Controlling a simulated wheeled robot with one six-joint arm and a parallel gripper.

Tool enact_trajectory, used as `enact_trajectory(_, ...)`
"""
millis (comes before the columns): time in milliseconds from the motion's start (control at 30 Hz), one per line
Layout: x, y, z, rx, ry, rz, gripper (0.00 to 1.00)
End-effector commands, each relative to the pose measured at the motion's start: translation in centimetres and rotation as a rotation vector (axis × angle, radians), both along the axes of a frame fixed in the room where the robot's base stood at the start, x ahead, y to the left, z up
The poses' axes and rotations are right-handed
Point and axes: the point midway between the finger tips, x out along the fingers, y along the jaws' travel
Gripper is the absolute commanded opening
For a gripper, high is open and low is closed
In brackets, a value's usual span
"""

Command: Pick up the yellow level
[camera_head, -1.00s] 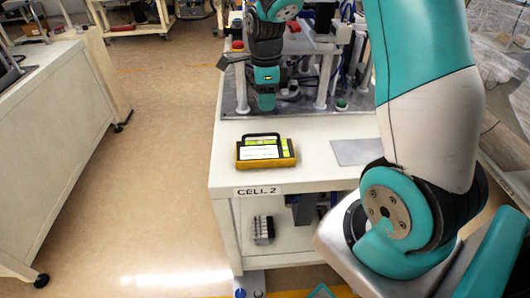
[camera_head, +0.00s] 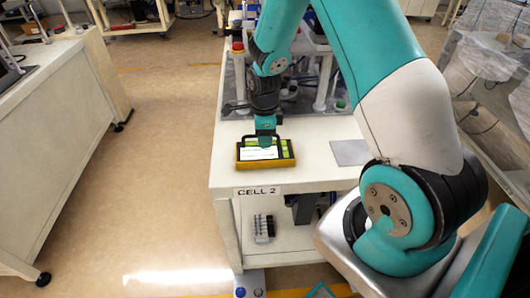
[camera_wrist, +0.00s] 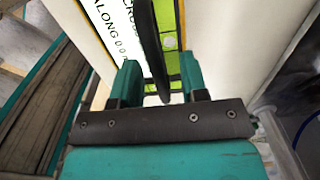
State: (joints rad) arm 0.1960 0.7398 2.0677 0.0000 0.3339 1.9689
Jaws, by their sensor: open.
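The yellow level (camera_head: 268,164) lies flat on the white table near its front edge, with a white and green face and a black handle. In the wrist view the level (camera_wrist: 112,28) shows its white text panel, a green strip and a yellow edge. My gripper (camera_head: 265,143) points down over its handle side. In the wrist view my gripper (camera_wrist: 158,75) is open, with a teal finger on each side of the black handle (camera_wrist: 151,55). Gaps show between handle and fingers. The fingertips partly hide the level.
The white table (camera_head: 225,178) is marked CELL 2. A grey plate (camera_head: 350,152) lies to the right of the level. Posts and machinery (camera_head: 322,88) stand behind. A red-topped button (camera_head: 238,47) is at the back left. Open floor lies to the left.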

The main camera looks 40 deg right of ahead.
Motion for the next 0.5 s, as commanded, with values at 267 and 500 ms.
enact_trajectory(267,0.01,0.0,0.04,0.0,0.0,0.0,0.01)
enact_trajectory(500,0.01,0.01,0.05,0.0,0.0,0.0,0.0)
